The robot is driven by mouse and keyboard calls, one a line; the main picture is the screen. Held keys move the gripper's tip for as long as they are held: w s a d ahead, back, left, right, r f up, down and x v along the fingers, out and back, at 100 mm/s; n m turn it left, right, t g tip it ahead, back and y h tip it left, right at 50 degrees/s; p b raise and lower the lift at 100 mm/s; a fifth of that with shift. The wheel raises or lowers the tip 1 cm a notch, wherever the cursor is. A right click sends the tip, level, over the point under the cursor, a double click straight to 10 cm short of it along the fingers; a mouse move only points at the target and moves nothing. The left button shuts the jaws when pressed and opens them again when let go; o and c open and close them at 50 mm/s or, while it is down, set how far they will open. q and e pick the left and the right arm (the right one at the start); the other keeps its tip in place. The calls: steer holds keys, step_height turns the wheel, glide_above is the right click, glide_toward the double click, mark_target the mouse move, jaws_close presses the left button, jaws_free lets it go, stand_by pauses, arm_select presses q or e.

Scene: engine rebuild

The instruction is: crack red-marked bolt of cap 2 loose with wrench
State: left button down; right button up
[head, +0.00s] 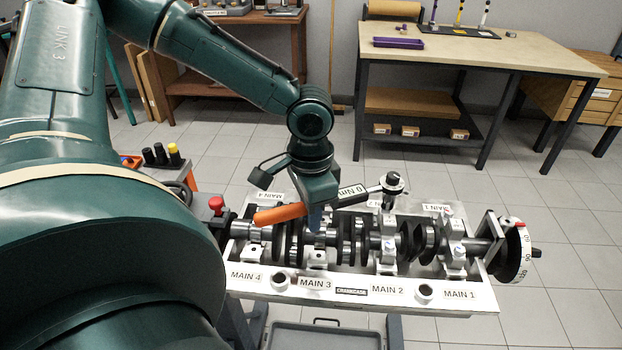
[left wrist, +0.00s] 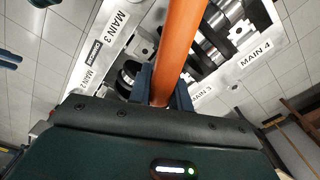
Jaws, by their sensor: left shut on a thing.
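My left gripper (head: 315,212) is shut on the wrench, whose orange handle (head: 280,213) sticks out to its left; in the left wrist view the handle (left wrist: 180,45) runs between the two fingers (left wrist: 165,92). The wrench's shaft has a "0 Nm" label (head: 352,191) and reaches right to a dark, round ratchet head (head: 392,182). The head is over the far end of cap 2 (head: 388,225), above the crankshaft. The red-marked bolt is not clearly visible; I cannot tell whether the socket is seated on it. My right gripper is not in view.
The crankcase (head: 440,297) carries the crankshaft and labels MAIN 1 to MAIN 4. Cap 1 (head: 453,227) stands right of cap 2. A degree wheel (head: 519,252) is at the right end. A workbench (head: 480,60) stands behind, with free floor between.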

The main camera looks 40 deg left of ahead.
arm_select(q)
steer(key=shift+f+b, duration=0.4)
steer(key=shift+f, duration=0.15)
stand_by(0.4)
steer(key=shift+f, duration=0.35)
stand_by(0.4)
steer(key=shift+d+b, duration=0.1)
steer(key=shift+b, duration=0.25)
steer(key=shift+s+d+n+b, duration=0.3)
steer(key=shift+d+n+b, duration=0.05)
steer(key=shift+d+n, duration=0.3)
steer(key=shift+d, duration=0.1)
steer(key=shift+s+d+n+b, duration=0.25)
steer(key=shift+d+n+b, duration=0.2)
steer(key=shift+d, duration=0.2)
steer(key=shift+d, duration=0.1)
steer(key=shift+s+d+n+b, duration=0.15)
steer(key=shift+d+n+b, duration=0.25)
steer(key=shift+d+n, duration=0.25)
